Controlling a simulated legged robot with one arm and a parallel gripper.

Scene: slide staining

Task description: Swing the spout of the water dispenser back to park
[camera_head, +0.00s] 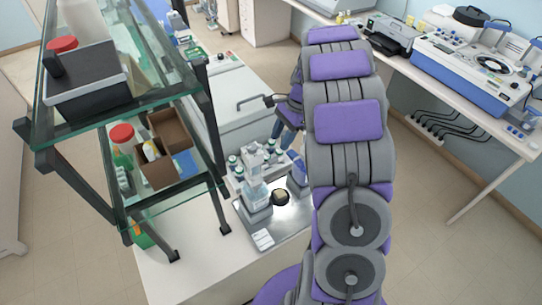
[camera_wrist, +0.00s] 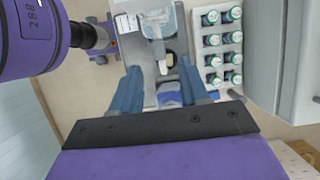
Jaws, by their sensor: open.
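The water dispenser (camera_head: 255,190) stands upright on a steel tray, with a clear bottle body and a pale top. In the wrist view the dispenser (camera_wrist: 155,22) is at the top centre, and its pale spout (camera_wrist: 161,52) points down the picture toward the gap between my fingers. My gripper (camera_wrist: 160,78) is open, its two blue fingers apart with nothing clearly held between them. Whether a finger touches the spout I cannot tell. In the head view my arm hides much of the gripper and the tray's right side.
A rack of capped vials (camera_wrist: 221,45) stands close to the right of the dispenser in the wrist view. The steel tray (camera_head: 285,228) holds a small dark round item (camera_head: 280,197). A glass shelf (camera_head: 150,75) with boxes and bottles rises at left. A grey-white cabinet (camera_head: 240,95) stands behind.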

